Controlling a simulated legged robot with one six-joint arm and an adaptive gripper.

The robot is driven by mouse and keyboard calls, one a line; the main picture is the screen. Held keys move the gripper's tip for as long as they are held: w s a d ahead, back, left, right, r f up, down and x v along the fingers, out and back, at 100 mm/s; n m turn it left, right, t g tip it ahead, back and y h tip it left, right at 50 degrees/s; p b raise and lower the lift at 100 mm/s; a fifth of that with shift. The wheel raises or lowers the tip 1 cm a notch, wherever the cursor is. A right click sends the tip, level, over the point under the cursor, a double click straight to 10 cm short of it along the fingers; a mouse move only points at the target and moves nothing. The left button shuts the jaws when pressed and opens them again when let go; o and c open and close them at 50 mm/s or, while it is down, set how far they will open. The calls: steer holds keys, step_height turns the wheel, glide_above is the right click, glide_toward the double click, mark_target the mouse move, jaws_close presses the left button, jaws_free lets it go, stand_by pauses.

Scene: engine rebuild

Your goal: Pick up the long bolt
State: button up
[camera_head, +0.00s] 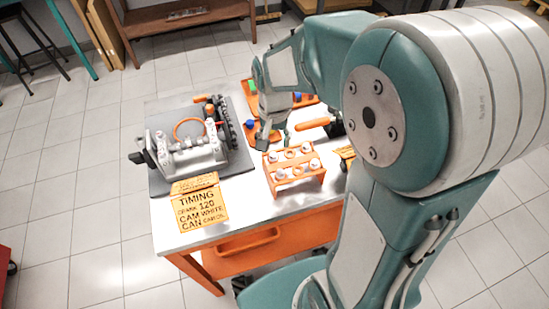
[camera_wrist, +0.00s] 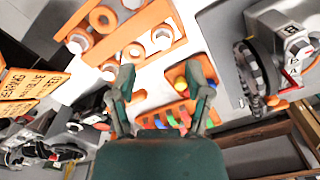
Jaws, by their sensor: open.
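I cannot pick out the long bolt for certain in either view. My gripper (camera_wrist: 163,76) is open, with its two fingers spread and nothing held between them. In the head view my gripper (camera_head: 268,138) hangs above the table, just behind the orange rack (camera_head: 318,182). The rack (camera_wrist: 152,16) also shows at the upper left in the wrist view, holding pale metal parts and orange rings. An orange tray (camera_wrist: 144,121) with small coloured pieces lies lower in the wrist view, partly hidden by my fingers. A yellow ball (camera_wrist: 181,84) shows between the fingers.
A grey engine assembly (camera_head: 195,152) with a dark toothed part stands on a dark mat (camera_head: 168,183) at the left. An orange timing sign (camera_head: 200,208) stands at the front edge. An orange handle (camera_head: 315,123) lies right of my gripper. Bare white tabletop shows before the rack.

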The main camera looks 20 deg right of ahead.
mark_target(272, 154)
steer(key=f, duration=0.4)
steer(key=shift+w+a+f, duration=0.2)
steer(key=shift+a+f, duration=0.15)
steer(key=shift+d+f, duration=0.25)
steer(key=shift+d, duration=0.15)
steer(key=shift+a, duration=0.1)
steer(key=c, duration=0.7)
steer(key=shift+a, duration=0.2)
jaws_close()
